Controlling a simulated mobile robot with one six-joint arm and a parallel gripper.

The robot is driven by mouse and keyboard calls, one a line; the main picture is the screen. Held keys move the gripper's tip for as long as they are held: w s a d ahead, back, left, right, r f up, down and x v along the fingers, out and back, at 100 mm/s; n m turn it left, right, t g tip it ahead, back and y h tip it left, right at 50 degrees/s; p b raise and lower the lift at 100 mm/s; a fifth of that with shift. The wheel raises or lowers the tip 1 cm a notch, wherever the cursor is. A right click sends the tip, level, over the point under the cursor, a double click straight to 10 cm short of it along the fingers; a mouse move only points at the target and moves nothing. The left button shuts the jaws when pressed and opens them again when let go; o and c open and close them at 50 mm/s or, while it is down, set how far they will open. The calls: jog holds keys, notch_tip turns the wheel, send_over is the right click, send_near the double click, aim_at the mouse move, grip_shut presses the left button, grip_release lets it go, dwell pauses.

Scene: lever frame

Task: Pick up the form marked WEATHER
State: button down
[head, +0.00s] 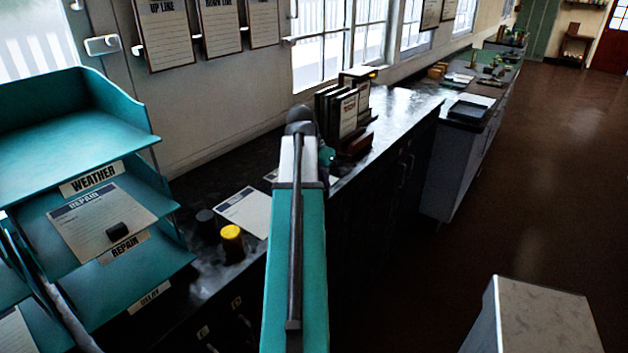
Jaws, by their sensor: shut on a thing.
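My teal arm reaches forward over the dark counter. My gripper (326,158) is mostly hidden behind the arm's end; only a small teal part shows. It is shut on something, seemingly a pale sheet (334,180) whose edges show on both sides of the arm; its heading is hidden. No form with a readable WEATHER heading shows. The word WEATHER is on a label (92,178) on the front of the top teal tray (70,135), whose visible floor is bare. A form headed REPAIR (100,215) lies in the tray below, under a small black block (117,230).
Another form (245,212) lies on the counter, beside a yellow-topped cylinder (232,240) and a dark one (206,222). A rack of upright forms (348,115) stands just beyond my gripper. Clipboards (167,30) hang on the wall. A pale-topped block (540,315) stands at lower right; the floor between is clear.

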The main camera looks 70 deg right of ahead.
jog(key=shift+r, duration=0.2)
jog(key=shift+d+r+b, duration=0.1)
jog(key=shift+r+b, duration=0.65)
jog(key=shift+r, duration=0.6)
jog(key=shift+s+r, duration=0.1)
jog(key=shift+r, duration=0.1)
jog(key=s+a+b, duration=0.2)
jog(key=s, duration=0.5)
jog(key=s+a+r+b, duration=0.1)
jog(key=s+b, duration=0.1)
jog(key=s, duration=0.6)
jog(key=shift+s+a+r, duration=0.2)
jog(key=shift+a+r, duration=0.05)
jog(key=shift+a, duration=0.15)
